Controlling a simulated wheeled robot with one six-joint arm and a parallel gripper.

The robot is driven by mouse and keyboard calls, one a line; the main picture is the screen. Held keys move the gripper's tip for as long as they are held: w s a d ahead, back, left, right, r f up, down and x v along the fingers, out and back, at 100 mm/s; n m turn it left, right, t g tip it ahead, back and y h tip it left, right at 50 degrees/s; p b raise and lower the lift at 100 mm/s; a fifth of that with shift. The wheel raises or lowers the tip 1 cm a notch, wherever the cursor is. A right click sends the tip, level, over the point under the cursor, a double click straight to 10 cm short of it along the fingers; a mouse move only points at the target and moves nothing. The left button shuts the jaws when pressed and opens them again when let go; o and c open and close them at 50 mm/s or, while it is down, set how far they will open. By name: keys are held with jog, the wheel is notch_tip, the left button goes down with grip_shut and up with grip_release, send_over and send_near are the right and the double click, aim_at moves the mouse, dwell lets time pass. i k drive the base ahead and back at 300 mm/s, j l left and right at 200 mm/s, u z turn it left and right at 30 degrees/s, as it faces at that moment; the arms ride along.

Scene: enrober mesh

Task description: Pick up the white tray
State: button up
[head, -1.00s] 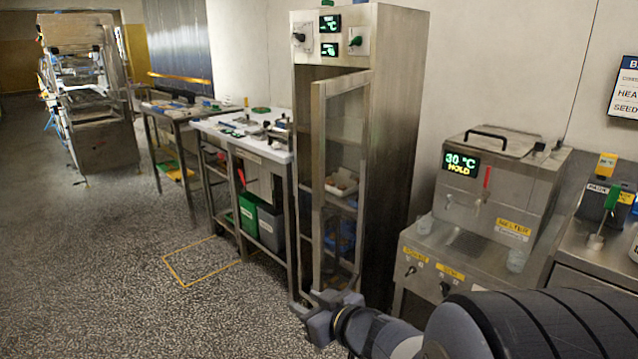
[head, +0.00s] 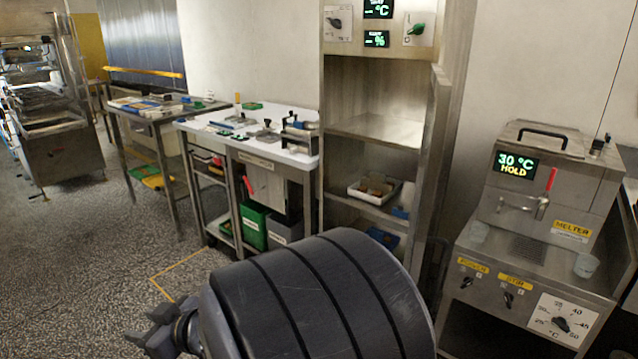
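The white tray (head: 366,198) sits on a middle shelf inside the tall steel cabinet (head: 337,120). It holds brown pieces that are too small to make out. The cabinet door (head: 438,150) stands wide open at the right, so the tray is exposed. My gripper (head: 146,337) is low at the left, over the floor and well away from the tray. It is small and partly behind my arm, and I cannot tell whether its fingers are open or shut.
The shelf above (head: 380,130) is empty. A melter (head: 550,185) stands right of the cabinet, and a white-topped workbench (head: 270,145) left of it. The floor at left is clear.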

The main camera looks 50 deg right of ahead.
aim_at(377, 182)
jog(key=i+l+z, duration=0.1)
jog(key=i+z, duration=0.4)
jog(key=i+j+z, duration=0.1)
jog(key=i+z, duration=0.35)
jog(key=i+j+z, duration=0.25)
jog(key=i+z, duration=0.5)
jog(key=z, duration=0.2)
jog(key=i+z, duration=0.25)
jog(key=z, duration=0.25)
jog(key=i+j+z, duration=0.2)
jog(key=z, duration=0.25)
jog(key=i+j+z, duration=0.15)
jog(key=j+z, duration=0.15)
jog(key=z, duration=0.2)
jog(key=i+j+z, duration=0.3)
jog(key=k+l, duration=0.05)
